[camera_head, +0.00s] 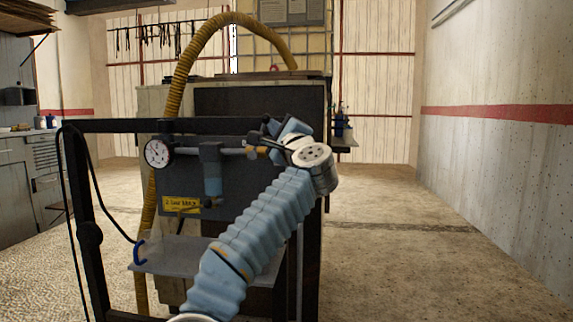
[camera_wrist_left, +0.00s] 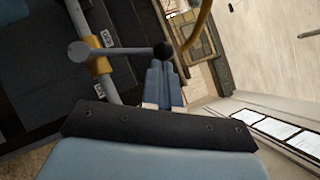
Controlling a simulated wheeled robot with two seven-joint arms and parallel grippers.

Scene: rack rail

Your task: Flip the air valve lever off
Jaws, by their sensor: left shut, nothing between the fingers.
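The air valve (camera_head: 252,151) sits on the horizontal grey pipe, at the right of the filter unit. In the left wrist view its brass-coloured body (camera_wrist_left: 99,66) is at the upper left. The grey lever (camera_wrist_left: 125,50) runs from a round hub to a black knob (camera_wrist_left: 162,50), lying across the pipe. My left gripper (camera_head: 270,130) is beside the valve, partly hidden by my wrist. In the left wrist view its blue fingers (camera_wrist_left: 162,72) are together and empty. Their tips overlap the knob's lower edge in the picture; I cannot tell whether they touch. My right gripper is not in view.
A pressure gauge (camera_head: 158,152) and a blue-grey filter (camera_head: 210,168) hang on the same pipe, under a dark frame bar (camera_head: 120,126). A grey shelf (camera_head: 170,258) is below. A yellow hose (camera_head: 180,75) arches behind. Open floor (camera_head: 400,240) lies to the right.

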